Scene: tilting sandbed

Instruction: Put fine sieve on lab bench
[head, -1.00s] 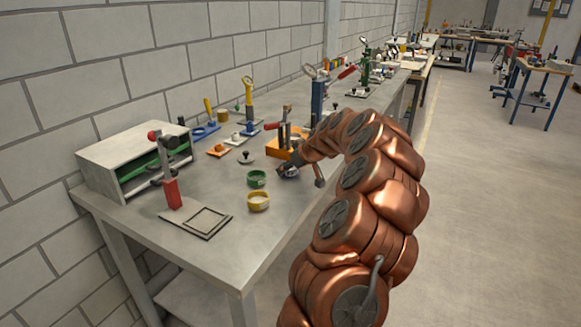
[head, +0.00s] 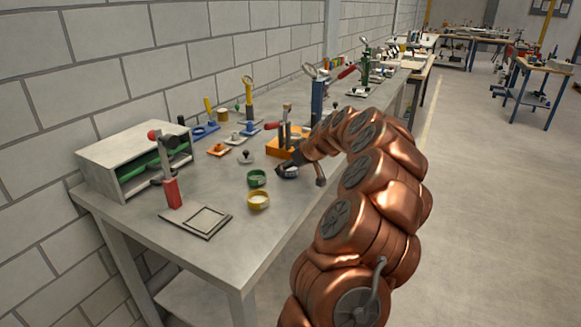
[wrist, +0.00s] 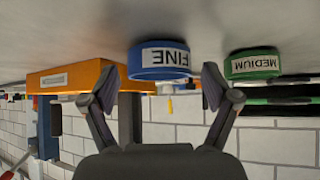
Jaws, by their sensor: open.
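The fine sieve is a short blue ring with a white FINE label. It sits on the grey lab bench (head: 235,245) beside my gripper (head: 285,163) in the head view, where it shows as a small dark blue ring (head: 289,173). In the wrist view, which is upside down, the fine sieve (wrist: 160,62) rests on the bench surface, ahead of and between the spread fingertips of my gripper (wrist: 163,87). My gripper is open and empty. Whether the fingers touch the sieve cannot be told.
The green MEDIUM sieve (head: 257,178) and a yellow ring (head: 258,200) stand close by on the bench. An orange block (head: 286,147) is just behind my gripper.

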